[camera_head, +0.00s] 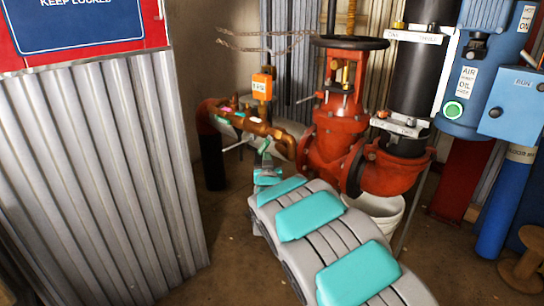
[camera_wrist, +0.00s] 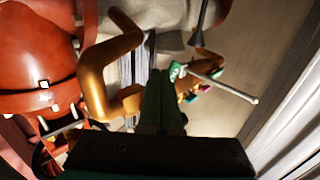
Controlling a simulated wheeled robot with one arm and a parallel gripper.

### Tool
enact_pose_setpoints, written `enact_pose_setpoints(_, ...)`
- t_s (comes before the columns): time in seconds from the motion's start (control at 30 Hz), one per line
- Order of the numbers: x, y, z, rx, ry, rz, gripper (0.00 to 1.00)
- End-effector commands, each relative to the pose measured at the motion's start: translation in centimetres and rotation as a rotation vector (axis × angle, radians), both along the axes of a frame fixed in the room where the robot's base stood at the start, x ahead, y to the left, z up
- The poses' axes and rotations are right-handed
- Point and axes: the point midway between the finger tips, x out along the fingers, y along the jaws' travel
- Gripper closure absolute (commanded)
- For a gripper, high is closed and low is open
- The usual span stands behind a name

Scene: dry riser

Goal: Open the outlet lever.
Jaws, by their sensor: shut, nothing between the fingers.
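A thin silver lever (camera_wrist: 228,88) with a round end sticks out from the brass pipework in the wrist view; a green tag with white marking (camera_wrist: 177,71) sits at its inner end. I take it to be the outlet lever, but cannot read the tag. In the head view a pale rod (camera_head: 236,145) shows below the copper pipe. My gripper (camera_wrist: 161,76) is shut and empty, its fingertips in front of the brass pipe, just left of the tag in the picture. Whether they touch anything I cannot tell. In the head view my gripper (camera_head: 264,148) is small and partly hidden.
A red valve body (camera_head: 330,140) and black riser pipe (camera_head: 415,75) stand right of my arm. A white bucket (camera_head: 385,212) is behind the arm. An orange tag (camera_head: 262,87) stands above the copper pipe (camera_head: 270,130). A corrugated panel (camera_head: 95,175) fills the left.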

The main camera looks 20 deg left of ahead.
Motion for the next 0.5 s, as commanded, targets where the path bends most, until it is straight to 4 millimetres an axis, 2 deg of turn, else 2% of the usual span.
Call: enact_pose_setpoints(0.5,1.4,3.4,3.0,0.002,-0.001,0.0,1.0)
